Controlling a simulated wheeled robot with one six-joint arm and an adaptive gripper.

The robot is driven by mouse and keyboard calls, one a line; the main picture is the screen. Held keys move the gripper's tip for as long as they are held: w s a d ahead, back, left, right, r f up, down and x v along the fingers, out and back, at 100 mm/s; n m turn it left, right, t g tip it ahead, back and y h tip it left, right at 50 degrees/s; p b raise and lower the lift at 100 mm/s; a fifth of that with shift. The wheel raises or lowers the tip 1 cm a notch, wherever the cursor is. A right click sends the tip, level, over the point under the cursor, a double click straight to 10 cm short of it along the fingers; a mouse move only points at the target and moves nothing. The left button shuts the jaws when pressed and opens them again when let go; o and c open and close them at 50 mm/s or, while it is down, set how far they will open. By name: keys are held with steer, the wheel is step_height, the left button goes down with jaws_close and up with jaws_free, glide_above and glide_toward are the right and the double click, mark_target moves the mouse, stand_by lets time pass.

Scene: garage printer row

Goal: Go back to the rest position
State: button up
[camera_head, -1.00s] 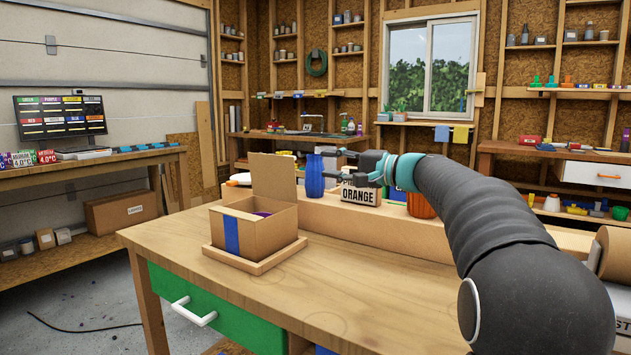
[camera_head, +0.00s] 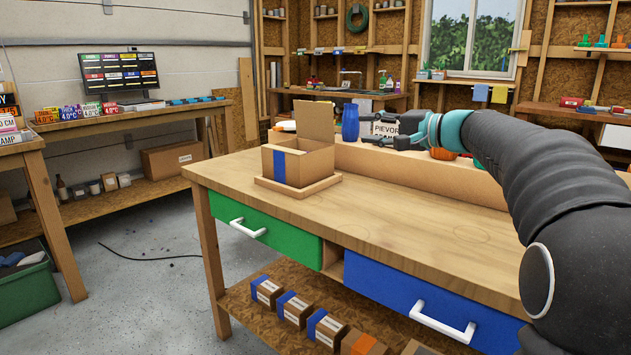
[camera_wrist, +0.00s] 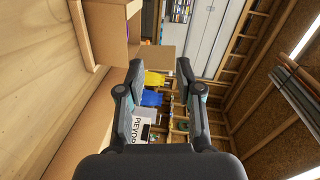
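My gripper (camera_head: 382,129) is held out over the back of the wooden workbench, at the end of my dark arm. In the wrist view my gripper (camera_wrist: 158,72) has its two fingers spread apart with nothing between them. It is open and clear of the bench top. The task names no object. An open cardboard box (camera_head: 312,164) with a blue stripe stands on a wooden tray (camera_head: 262,184) to the left of my gripper. Its contents are hidden in the head view.
The workbench (camera_head: 400,215) has a green drawer (camera_head: 290,239) and a blue drawer (camera_head: 385,283). Boxes sit on its lower shelf.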

steer(key=s+a+f+n+g+h, duration=0.1)
steer(key=s+a+f+g+h, duration=0.15)
steer(key=s+f, duration=0.5)
steer(key=s+a+f+n+g+h, duration=0.1)
steer(key=s+a+f+n+h, duration=0.3)
steer(key=s, duration=0.7)
steer(key=s+d+f+g+h, duration=0.1)
steer(key=s+d+f+h, duration=0.2)
steer(key=s+f, duration=0.6)
steer(key=s+d+f+n+h, duration=0.1)
steer(key=s+d+f+h, duration=0.2)
steer(key=s+d+f, duration=0.4)
steer(key=s+f, duration=0.1)
steer(key=s, duration=0.4)
steer(key=shift+f+g, duration=0.35)
steer(key=shift+f, duration=0.05)
